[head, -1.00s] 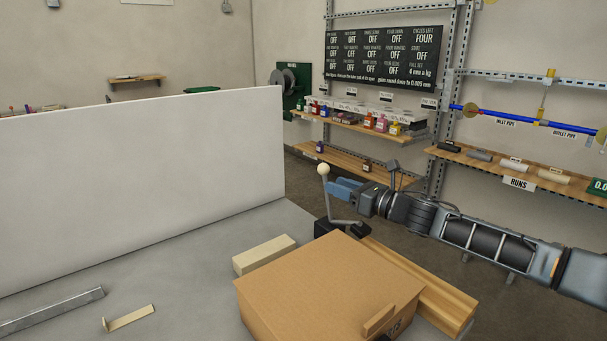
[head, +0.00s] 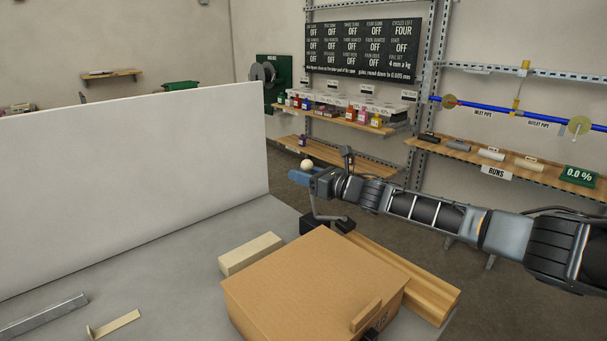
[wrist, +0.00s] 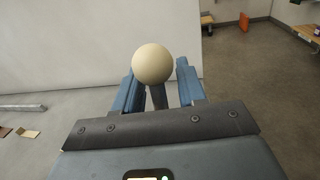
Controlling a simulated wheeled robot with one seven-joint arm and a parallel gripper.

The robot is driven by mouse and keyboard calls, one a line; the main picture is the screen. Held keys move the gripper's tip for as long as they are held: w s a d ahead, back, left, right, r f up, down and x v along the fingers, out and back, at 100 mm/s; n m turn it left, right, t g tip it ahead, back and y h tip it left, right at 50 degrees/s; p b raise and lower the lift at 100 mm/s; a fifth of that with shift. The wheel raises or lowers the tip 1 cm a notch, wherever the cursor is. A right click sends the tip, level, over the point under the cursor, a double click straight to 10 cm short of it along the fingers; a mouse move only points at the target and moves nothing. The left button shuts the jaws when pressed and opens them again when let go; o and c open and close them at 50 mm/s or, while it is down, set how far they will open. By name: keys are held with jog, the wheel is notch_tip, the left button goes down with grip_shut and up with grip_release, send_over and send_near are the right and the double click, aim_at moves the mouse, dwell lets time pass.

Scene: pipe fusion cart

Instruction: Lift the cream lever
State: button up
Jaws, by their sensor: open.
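The cream lever has a round cream ball (head: 307,163) on a thin grey rod. The rod comes up from a black base (head: 312,224) at the table's far right edge, behind the cardboard box. My gripper (head: 301,174) is open, with its blue fingers at the lever just below the ball. In the wrist view the ball (wrist: 152,64) shows large above and between the fingers (wrist: 157,88), with the rod passing down between them. The fingers stand apart on either side of the rod. Whether either finger touches the rod cannot be told.
A cardboard box (head: 305,278) stands in front of the lever, with a wooden beam (head: 420,283) along its right. A pale block (head: 250,254) lies to its left. A tall white panel (head: 130,180) stands at the left. Floor shows beyond the table edge.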

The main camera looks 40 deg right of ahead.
grip_shut()
dwell(0.3)
dwell(0.3)
